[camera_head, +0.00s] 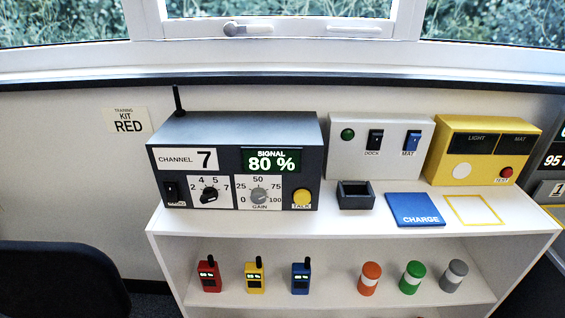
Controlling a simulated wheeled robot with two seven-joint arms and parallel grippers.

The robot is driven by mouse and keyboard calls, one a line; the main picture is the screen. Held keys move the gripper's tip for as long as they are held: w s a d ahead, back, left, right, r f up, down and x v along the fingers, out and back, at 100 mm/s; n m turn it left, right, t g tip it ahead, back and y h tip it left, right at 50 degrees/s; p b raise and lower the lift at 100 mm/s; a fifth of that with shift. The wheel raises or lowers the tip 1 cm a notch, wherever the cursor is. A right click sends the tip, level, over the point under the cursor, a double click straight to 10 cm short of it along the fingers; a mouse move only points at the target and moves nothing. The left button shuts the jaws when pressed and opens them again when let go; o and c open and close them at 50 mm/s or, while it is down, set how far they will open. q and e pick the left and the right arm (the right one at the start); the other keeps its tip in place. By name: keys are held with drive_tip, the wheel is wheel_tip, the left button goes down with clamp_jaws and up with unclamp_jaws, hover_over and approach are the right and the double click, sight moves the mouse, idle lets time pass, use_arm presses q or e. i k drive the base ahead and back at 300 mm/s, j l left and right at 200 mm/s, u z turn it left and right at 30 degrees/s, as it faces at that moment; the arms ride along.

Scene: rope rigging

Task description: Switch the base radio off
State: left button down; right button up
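The base radio (235,160) is a dark grey box with an antenna on top, standing at the left of the white shelf's top. Its panel reads channel 7, and its lit green display (271,161) reads signal 80 %. A black rocker switch (172,190) sits at the panel's lower left; its label is too small to read surely. Beside it are a black channel knob (209,195), a grey gain knob (259,196) and a yellow talk button (302,197). Neither of my grippers shows in this view.
The white shelf (350,226) also bears a white box (345,150) with dock and mat switches, a yellow box (450,150), a small black tray (355,203) and a blue charge pad (415,203). Handhelds and cylinders stand below. A dark chair (55,280) is at lower left.

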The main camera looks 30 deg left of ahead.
sight(171, 190)
drive_tip(key=u, duration=1.3)
